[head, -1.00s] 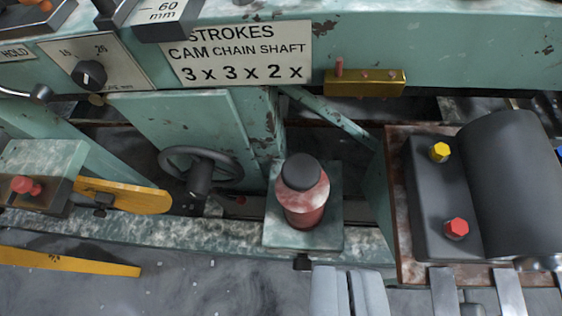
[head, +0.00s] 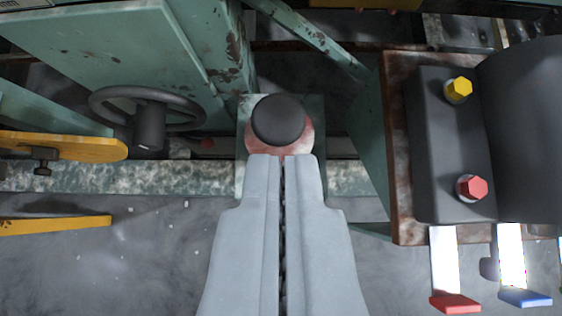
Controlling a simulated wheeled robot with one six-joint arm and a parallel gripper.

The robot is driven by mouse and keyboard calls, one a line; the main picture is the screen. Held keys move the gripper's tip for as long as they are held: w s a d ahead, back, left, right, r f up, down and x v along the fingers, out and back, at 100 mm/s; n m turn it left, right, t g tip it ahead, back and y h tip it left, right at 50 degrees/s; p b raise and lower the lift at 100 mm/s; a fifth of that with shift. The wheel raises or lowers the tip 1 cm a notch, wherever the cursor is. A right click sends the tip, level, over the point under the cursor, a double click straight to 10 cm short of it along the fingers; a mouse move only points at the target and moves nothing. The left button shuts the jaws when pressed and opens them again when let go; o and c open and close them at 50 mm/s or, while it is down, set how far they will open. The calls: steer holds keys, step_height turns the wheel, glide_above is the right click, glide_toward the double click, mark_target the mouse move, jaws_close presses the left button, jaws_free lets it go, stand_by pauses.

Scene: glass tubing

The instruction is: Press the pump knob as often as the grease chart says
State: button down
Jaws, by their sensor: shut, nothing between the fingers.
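The pump is a worn red cylinder (head: 305,135) on a green mount, topped by a dark round knob (head: 279,119). My gripper (head: 283,158) is shut and empty. Its fingertips show right in front of the knob and overlap the near side of the red body in the picture. I cannot tell whether they touch the pump or hover above it. The grease chart is out of view now; in the earlier view it read "STROKES", "CAM CHAIN SHAFT" and "3x 3x 2x".
A dark handwheel (head: 149,125) and a yellow lever (head: 65,146) are at left. At right, a dark motor block (head: 440,150) carries a yellow bolt (head: 458,90) and a red bolt (head: 471,187). Red (head: 455,303) and blue (head: 524,298) pedals are at lower right.

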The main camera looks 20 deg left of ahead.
glide_above(282, 135)
steer(key=f, duration=0.6)
steer(key=shift+s+d, duration=0.1)
steer(key=shift+s, duration=0.15)
step_height(282, 135, down, 3)
steer(key=shift+f, duration=0.55)
steer(key=shift+f, duration=1.1)
